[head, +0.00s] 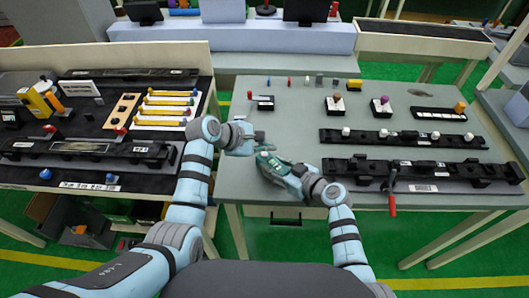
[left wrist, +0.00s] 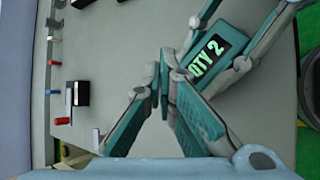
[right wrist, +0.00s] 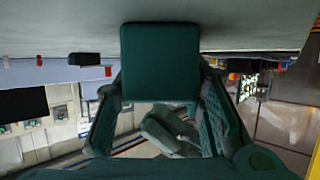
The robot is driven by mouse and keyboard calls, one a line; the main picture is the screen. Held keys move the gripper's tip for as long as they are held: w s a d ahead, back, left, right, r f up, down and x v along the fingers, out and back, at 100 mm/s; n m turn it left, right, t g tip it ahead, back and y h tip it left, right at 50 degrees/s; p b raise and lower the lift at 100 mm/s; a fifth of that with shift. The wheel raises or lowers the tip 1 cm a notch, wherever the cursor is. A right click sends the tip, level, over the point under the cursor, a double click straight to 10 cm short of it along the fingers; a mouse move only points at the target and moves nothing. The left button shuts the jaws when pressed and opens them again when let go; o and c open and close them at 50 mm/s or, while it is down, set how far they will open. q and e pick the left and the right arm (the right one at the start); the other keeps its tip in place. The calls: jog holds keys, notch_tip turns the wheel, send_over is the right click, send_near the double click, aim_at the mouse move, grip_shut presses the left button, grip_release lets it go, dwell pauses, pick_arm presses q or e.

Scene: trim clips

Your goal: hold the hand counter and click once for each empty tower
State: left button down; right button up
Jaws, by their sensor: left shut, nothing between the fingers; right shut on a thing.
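The hand counter (head: 266,158) is a small teal block with a dark display. In the left wrist view its display (left wrist: 212,54) reads "QTY 2". My right gripper (head: 280,166) is shut on it, above the front left of the grey table. In the right wrist view the counter (right wrist: 160,62) shows as a dark teal block between the fingers. My left gripper (head: 256,138) is shut and empty, its tips close beside the counter; the left wrist view shows these tips (left wrist: 164,70) near the display's edge. I cannot tell if they touch. I cannot tell which fixtures are towers.
Two long black rails (head: 403,138) (head: 420,171) lie on the table's right half, the nearer with a red-handled tool (head: 392,190). Small knobbed stands (head: 335,106) (head: 381,108) and several coloured pegs stand behind. A dark bench (head: 30,172) with yellow strips is at left.

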aim_at(265, 155)
pick_arm(q)
jog(key=shift+r, duration=0.1)
jog(key=shift+r, duration=2.45)
pick_arm(e)
jog(key=o, duration=1.3)
